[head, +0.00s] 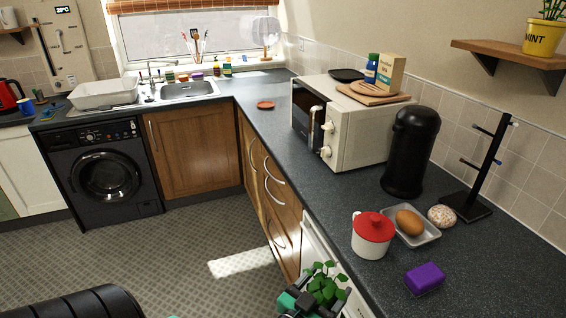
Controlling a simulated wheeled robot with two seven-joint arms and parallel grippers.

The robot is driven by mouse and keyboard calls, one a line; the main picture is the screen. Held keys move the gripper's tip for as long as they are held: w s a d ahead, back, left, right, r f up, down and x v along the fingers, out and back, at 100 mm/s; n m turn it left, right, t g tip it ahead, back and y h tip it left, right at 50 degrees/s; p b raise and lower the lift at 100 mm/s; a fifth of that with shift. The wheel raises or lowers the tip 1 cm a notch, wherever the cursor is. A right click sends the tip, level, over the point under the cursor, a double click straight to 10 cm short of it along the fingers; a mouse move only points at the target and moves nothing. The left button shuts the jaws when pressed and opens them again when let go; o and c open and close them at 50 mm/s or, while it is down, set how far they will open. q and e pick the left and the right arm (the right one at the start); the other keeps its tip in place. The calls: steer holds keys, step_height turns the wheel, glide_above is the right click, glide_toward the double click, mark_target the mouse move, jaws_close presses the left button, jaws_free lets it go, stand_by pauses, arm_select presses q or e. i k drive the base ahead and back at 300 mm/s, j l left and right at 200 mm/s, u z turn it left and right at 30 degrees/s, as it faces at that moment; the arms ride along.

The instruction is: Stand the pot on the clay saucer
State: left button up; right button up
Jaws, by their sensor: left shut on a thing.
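A potted plant with green leaves (326,283) is at the bottom of the head view, in front of the counter's front edge. My left gripper (304,302) is shut on the pot, whose body is mostly hidden by the leaves, the gripper and the frame's lower edge. A small orange-brown clay saucer (265,105) lies on the dark counter towards the far corner, left of the microwave. It is empty, and the pot is well apart from it. My right gripper is not in view.
The counter (262,130) is clear around the saucer. A cream microwave (358,143), black bin (410,150), red-lidded mug (373,238), tray with a brown egg-shaped thing (424,237) and purple block (425,278) stand along it. A yellow pot (542,37) is on the shelf.

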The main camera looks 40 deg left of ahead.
mark_target(266, 105)
steer(key=i+j, duration=0.1)
steer(key=j, duration=0.3)
steer(key=i+j+z, duration=0.1)
steer(key=j, duration=0.35)
steer(key=i+j, duration=0.15)
steer(key=j, duration=0.25)
steer(key=i+j+z, duration=0.1)
steer(key=j, duration=0.35)
